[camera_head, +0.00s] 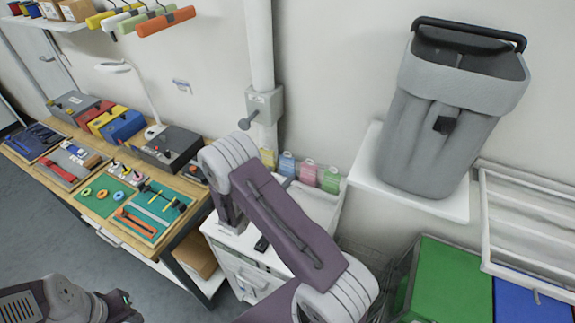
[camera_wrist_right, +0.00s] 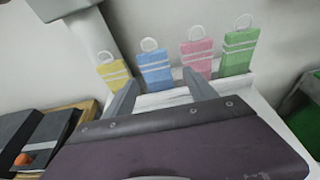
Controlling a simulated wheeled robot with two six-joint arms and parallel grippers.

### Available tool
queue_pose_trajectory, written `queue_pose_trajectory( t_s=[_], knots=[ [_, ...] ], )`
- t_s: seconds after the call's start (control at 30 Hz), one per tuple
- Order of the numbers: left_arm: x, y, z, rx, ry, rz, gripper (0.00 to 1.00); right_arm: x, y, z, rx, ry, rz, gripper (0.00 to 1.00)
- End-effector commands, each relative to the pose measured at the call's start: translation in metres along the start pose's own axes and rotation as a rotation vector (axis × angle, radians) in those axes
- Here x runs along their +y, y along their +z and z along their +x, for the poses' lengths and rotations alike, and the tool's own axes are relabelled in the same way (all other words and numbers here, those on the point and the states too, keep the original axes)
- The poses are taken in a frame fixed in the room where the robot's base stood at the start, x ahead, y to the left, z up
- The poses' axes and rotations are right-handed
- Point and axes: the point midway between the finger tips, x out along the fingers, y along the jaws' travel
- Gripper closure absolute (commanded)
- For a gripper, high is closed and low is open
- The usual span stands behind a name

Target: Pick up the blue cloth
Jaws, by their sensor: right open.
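The blue cloth (camera_wrist_right: 155,70) is a small upright blue piece with pale stripes and a white loop on top. It stands between a yellow one (camera_wrist_right: 113,73) and a pink one (camera_wrist_right: 197,58) in the right wrist view. It also shows in the head view (camera_head: 287,165), beyond my right arm. My right gripper (camera_wrist_right: 160,82) is open, its two fingers apart and pointing toward the blue cloth, with nothing between them. The fingers look short of the cloth, but the exact gap is unclear. In the head view my right arm hides the gripper's jaws. My left gripper's fingers do not show.
A green piece (camera_wrist_right: 239,52) stands right of the pink one, on a white cabinet (camera_head: 221,238). A grey bin (camera_head: 425,130) stands on a ledge to the right. A wooden workbench (camera_head: 62,190) with tools fills the left. A vertical pipe (camera_head: 260,50) runs behind.

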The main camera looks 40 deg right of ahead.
Motion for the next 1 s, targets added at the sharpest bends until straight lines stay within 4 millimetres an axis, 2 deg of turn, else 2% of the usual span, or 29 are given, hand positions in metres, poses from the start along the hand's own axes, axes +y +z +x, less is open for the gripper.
queue_pose_trajectory(
  t_s=[0.23, 0.47, 0.57, 0.7, 0.97, 1.0],
  knots=[
    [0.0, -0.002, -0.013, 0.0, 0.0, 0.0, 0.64, -0.001, 0.002, 0.033, 0.0, -0.003, 0.002, 0.35],
    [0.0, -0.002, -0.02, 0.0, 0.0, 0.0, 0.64, -0.001, 0.003, 0.046, 0.0, -0.004, 0.002, 0.35],
    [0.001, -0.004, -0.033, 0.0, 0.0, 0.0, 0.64, -0.001, 0.007, 0.065, 0.001, -0.005, 0.003, 0.35],
    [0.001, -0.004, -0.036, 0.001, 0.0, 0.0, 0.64, -0.001, 0.004, 0.086, 0.0, -0.004, 0.002, 0.35],
    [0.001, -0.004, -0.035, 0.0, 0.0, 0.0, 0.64, 0.0, 0.003, 0.091, 0.0, -0.001, 0.002, 0.35],
    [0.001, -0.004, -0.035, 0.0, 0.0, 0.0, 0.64, 0.0, 0.003, 0.091, 0.0, -0.001, 0.002, 0.46]
  ],
)
